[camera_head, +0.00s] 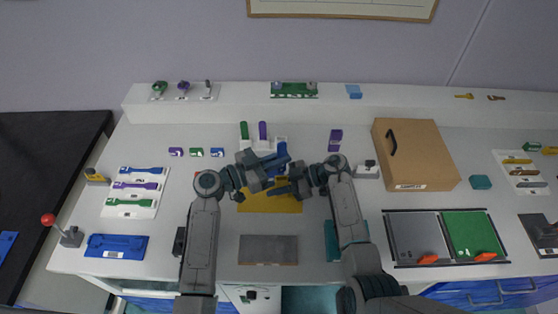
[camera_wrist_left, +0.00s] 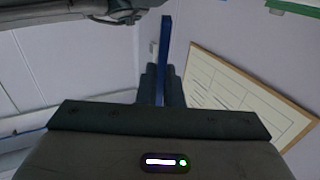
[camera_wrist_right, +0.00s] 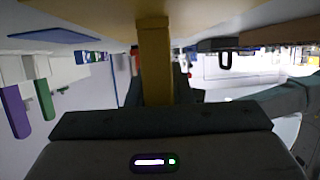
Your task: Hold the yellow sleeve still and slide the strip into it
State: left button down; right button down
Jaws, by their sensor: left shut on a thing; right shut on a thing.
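My left gripper (camera_head: 278,161) is shut on a thin blue strip (camera_wrist_left: 163,62), which stands out beyond its fingers in the left wrist view. The strip also shows as blue at the fingertips in the head view (camera_head: 282,149). My right gripper (camera_head: 284,188) is shut on the yellow sleeve (camera_wrist_right: 155,62), which shows as an upright yellow bar between the fingers in the right wrist view. In the head view the grippers nearly meet, with the left one higher. The sleeve is mostly hidden there, so I cannot tell whether strip and sleeve touch.
A yellow mat (camera_head: 270,204) lies below the grippers, with a grey plate (camera_head: 268,250) nearer me. Upright green (camera_head: 244,131) and purple (camera_head: 262,131) pieces stand just behind. A cardboard box (camera_head: 425,155) stands at right, and a white tray (camera_head: 141,207) with coloured pieces at left.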

pick_arm(q)
jog(key=shift+f, duration=0.35)
jog(key=shift+f, duration=0.15)
jog(key=shift+f, duration=0.45)
jog(key=c, duration=1.6)
grip_release()
